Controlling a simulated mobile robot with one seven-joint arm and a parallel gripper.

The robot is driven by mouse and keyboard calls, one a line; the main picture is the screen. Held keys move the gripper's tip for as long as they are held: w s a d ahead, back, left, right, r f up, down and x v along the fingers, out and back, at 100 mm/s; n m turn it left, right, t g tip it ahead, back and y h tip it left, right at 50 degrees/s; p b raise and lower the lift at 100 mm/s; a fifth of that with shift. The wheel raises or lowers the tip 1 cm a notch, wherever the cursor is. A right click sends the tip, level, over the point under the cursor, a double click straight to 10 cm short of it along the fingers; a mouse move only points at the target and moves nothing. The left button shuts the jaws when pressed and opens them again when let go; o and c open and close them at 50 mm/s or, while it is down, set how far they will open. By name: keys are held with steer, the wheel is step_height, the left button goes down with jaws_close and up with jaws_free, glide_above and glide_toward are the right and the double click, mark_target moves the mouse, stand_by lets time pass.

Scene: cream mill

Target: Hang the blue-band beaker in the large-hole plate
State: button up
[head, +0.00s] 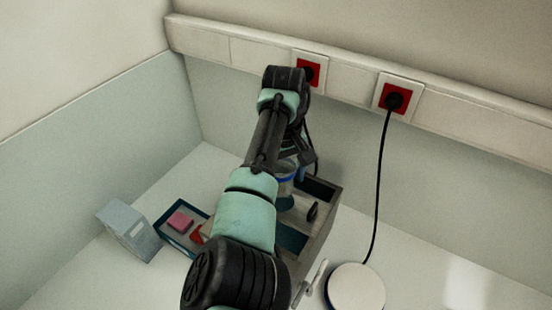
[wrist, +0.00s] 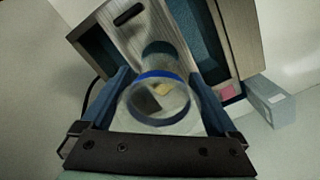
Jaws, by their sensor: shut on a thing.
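The blue-band beaker (wrist: 160,104) is clear glass and lies between my gripper's two blue fingers (wrist: 160,80) in the wrist view. My gripper is shut on it. In the head view the beaker's blue band (head: 286,178) shows partly beside my arm, which hides the gripper. A brushed-metal plate (wrist: 180,22) with a dark slot and a round hole lies beyond the beaker in the wrist view; the beaker's far end lines up with the hole. I cannot tell whether it is inside. In the head view the plate (head: 298,212) spans an open box, partly hidden by my arm.
The box (head: 322,232) has dark openings either side of the plate. A blue tray (head: 171,236) with a pink block (head: 180,221) and a pale grey box (head: 130,232) stand left. A white round device (head: 356,288) sits front right, its black cord running to a wall socket (head: 396,98).

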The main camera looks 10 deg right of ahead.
mark_target(283, 195)
steer(key=shift+s+f+b, duration=0.2)
steer(key=shift+f+b, duration=0.25)
steer(key=shift+b, duration=0.1)
steer(key=shift+f+b, duration=1.25)
steer(key=shift+b, duration=0.05)
steer(key=shift+p, duration=0.7)
steer(key=shift+f, duration=0.2)
steer(key=shift+f+b, duration=0.3)
steer(key=shift+f, duration=0.2)
steer(key=shift+f, duration=0.25)
stand_by(0.8)
